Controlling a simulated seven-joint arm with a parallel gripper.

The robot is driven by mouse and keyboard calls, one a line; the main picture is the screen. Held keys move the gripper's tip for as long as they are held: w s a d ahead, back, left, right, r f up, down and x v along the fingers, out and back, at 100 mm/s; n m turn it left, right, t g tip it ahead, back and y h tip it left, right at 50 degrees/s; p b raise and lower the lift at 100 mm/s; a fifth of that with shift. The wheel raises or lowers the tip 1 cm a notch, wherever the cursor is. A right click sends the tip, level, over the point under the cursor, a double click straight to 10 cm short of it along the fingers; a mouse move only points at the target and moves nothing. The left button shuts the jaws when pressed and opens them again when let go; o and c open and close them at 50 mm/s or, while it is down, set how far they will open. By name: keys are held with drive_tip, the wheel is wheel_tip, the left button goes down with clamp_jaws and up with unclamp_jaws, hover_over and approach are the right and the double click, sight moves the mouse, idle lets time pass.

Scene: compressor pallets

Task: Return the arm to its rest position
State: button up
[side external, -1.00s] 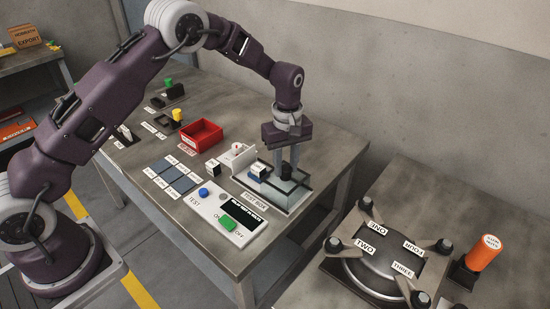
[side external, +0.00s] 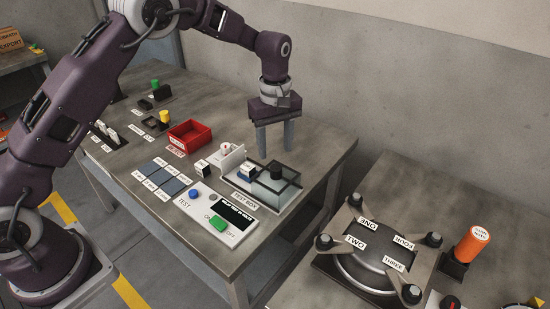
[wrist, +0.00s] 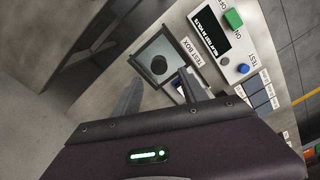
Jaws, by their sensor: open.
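My gripper (side external: 275,137) hangs above the back of the test box (side external: 272,184), pointing down. Its two grey fingers are apart with nothing between them. In the wrist view my gripper (wrist: 165,92) is also empty, with the test box (wrist: 168,45) beyond the fingers. The test box has a clear cover and a dark round knob on top. A small blue and white block (side external: 246,172) is at its left side. The arm is raised and bent over the table.
A red bin (side external: 190,136), a test panel (side external: 218,215) with a green switch and blue button, and dark blue pads (side external: 165,177) are on the table. A round compressor (side external: 372,270) with labelled clamps and an orange cylinder (side external: 473,244) stand on the right table.

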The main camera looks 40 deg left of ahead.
drive_tip(key=shift+s+r, duration=0.1)
drive_tip(key=shift+r, duration=0.75)
drive_tip(key=s+a+r+m+t, duration=0.25)
drive_tip(key=s+r+m, duration=0.35)
drive_tip(key=s+r, duration=1)
drive_tip(key=s+m+t, duration=0.3)
drive_tip(key=s+m, duration=0.3)
drive_tip(key=s, duration=1.2)
drive_tip(key=shift+s+a+r+m, duration=0.15)
drive_tip(key=shift+a+r+m, duration=0.1)
drive_tip(key=shift+a+m, duration=0.05)
